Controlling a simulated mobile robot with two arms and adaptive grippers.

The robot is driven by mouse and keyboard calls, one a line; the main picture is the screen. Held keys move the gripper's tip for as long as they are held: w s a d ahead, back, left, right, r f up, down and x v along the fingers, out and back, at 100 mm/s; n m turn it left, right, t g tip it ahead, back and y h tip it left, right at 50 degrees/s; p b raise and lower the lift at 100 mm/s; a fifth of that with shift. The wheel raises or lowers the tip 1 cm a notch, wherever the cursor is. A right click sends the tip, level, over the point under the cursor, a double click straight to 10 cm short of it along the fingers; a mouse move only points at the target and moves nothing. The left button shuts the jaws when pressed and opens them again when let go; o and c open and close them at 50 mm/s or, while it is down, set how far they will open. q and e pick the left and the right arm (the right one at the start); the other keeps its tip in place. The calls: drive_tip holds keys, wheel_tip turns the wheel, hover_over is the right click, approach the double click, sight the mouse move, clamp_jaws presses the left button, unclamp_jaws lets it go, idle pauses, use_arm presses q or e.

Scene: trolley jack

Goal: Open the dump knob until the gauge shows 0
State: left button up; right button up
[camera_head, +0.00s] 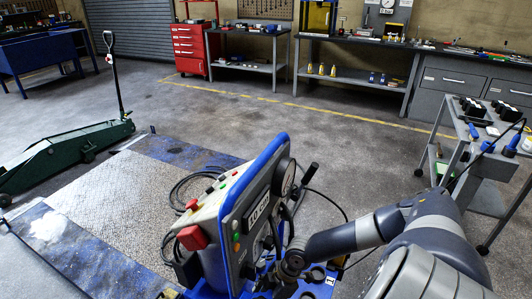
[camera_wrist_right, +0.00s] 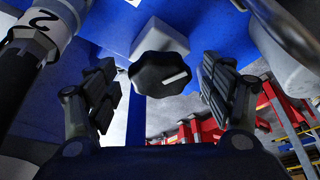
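The dump knob (camera_wrist_right: 159,73) is a black lobed knob with a white pointer line, at the upper middle of the right wrist view. It sits on a light block against a blue surface. My right gripper (camera_wrist_right: 158,90) is open, with one finger on each side of the knob and visible gaps between. In the head view my right arm reaches to the lower part of the blue console (camera_head: 258,165); the gripper's fingers and the knob cannot be made out there. The round gauge (camera_head: 285,177) is seen steeply from the side, so its reading cannot be told. My left gripper is not in view.
A hose fitting marked 2 (camera_wrist_right: 35,40) is at the upper left of the wrist view. Black cables run beside the console. A green trolley jack (camera_head: 70,150) stands at the left, a grey trolley (camera_head: 480,160) at the right. The floor behind the console is open.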

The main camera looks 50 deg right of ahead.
drive_tip(key=v, duration=1.2)
idle(0.6)
